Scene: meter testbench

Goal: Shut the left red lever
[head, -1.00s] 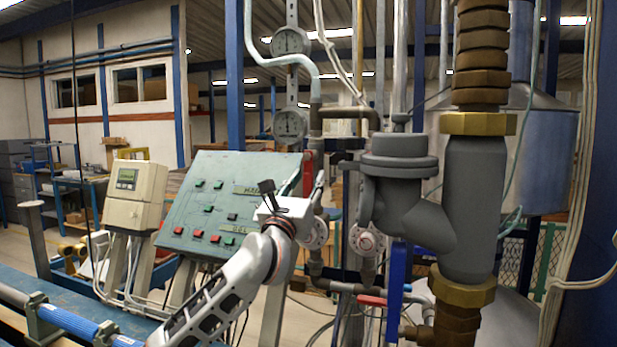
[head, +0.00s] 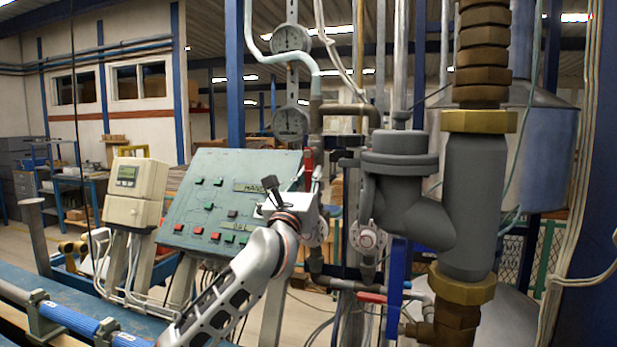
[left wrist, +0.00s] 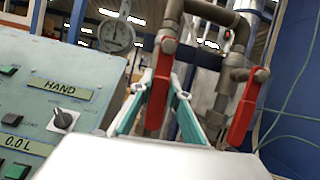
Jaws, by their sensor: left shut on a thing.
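The left red lever (left wrist: 158,92) hangs down from a pipe valve in the left wrist view, between the two fingers of my left gripper (left wrist: 158,98). The gripper is shut on it. In the head view my left gripper (head: 314,186) reaches to the pipes beside the panel, and a red lever (head: 308,164) shows upright at its fingers. A second red lever (left wrist: 247,108) hangs to the right in the wrist view, apart from the fingers. My right gripper is not in view.
A green control panel (head: 215,175) with knobs and buttons stands close to the left of my gripper. Grey pipework (head: 400,185) and a blue lever (head: 396,285) stand to the right. Another red handle (head: 371,298) lies level lower down. Two round gauges (head: 290,122) hang above.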

